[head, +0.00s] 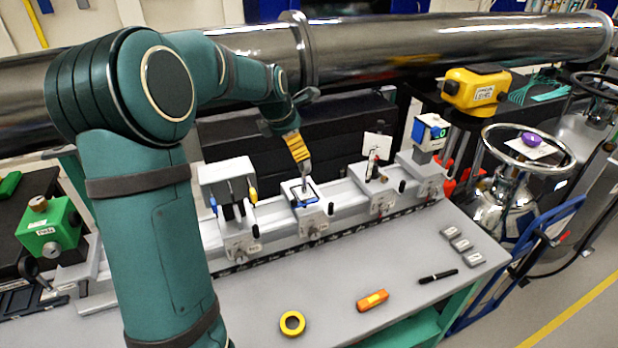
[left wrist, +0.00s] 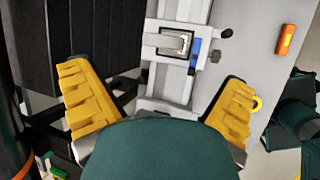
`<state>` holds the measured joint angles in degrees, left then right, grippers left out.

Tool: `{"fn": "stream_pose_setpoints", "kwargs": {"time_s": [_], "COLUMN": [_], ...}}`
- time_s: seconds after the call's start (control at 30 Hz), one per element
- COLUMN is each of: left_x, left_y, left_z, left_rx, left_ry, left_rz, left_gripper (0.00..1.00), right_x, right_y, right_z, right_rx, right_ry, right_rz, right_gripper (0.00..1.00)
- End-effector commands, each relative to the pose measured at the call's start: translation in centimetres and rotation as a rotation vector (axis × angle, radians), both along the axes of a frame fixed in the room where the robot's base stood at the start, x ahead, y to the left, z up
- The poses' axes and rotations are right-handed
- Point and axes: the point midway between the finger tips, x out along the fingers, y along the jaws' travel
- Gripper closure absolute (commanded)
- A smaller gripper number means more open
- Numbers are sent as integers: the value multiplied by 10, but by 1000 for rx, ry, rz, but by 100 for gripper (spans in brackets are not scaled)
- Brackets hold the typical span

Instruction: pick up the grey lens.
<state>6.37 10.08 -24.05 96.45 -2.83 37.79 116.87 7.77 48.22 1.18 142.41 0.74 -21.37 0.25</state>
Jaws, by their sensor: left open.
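My left gripper (head: 298,150) reaches in from the left, over the second mount (head: 312,214) on the rail. In the left wrist view its two yellow fingers (left wrist: 160,108) are spread wide apart with nothing held between them. A small silver-grey piece in a square frame (left wrist: 176,43), perhaps the grey lens, sits on that white mount just beyond the fingertips. In the head view it is largely hidden around the fingertip, and I cannot tell its exact shape. My right gripper is not in view.
The white rail (head: 340,196) carries several mounts, one with a white card (head: 377,146). An orange block (head: 372,300), a yellow tape ring (head: 292,323) and a black marker (head: 438,276) lie on the grey bench (head: 330,275). A large metal pipe (head: 400,45) runs behind.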

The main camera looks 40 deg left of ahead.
Motion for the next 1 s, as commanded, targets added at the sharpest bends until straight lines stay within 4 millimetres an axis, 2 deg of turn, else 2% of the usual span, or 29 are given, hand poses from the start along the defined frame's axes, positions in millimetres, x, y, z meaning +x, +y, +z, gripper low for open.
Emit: {"fn": "stream_pose_setpoints", "kwargs": {"time_s": [0.1, 0.3, 0.63, 0.9, 1.0], "left_x": [10, 27, 36, 49, 53], "left_y": [2, 4, 6, 8, 9], "left_z": [-24, -54, -71, -106, -113], "left_rx": [0, -1, -1, 0, 0], "left_ry": [4, 4, 2, 3, 1], "left_rz": [1, -1, -1, -1, -1], "left_gripper": [0, 0, 0, 0, 0], "right_x": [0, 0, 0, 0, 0], "right_y": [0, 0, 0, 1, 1], "right_z": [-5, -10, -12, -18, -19], "right_rx": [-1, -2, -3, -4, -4], "right_ry": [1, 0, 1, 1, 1], "right_rz": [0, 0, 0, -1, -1], "right_gripper": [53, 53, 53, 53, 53]}}
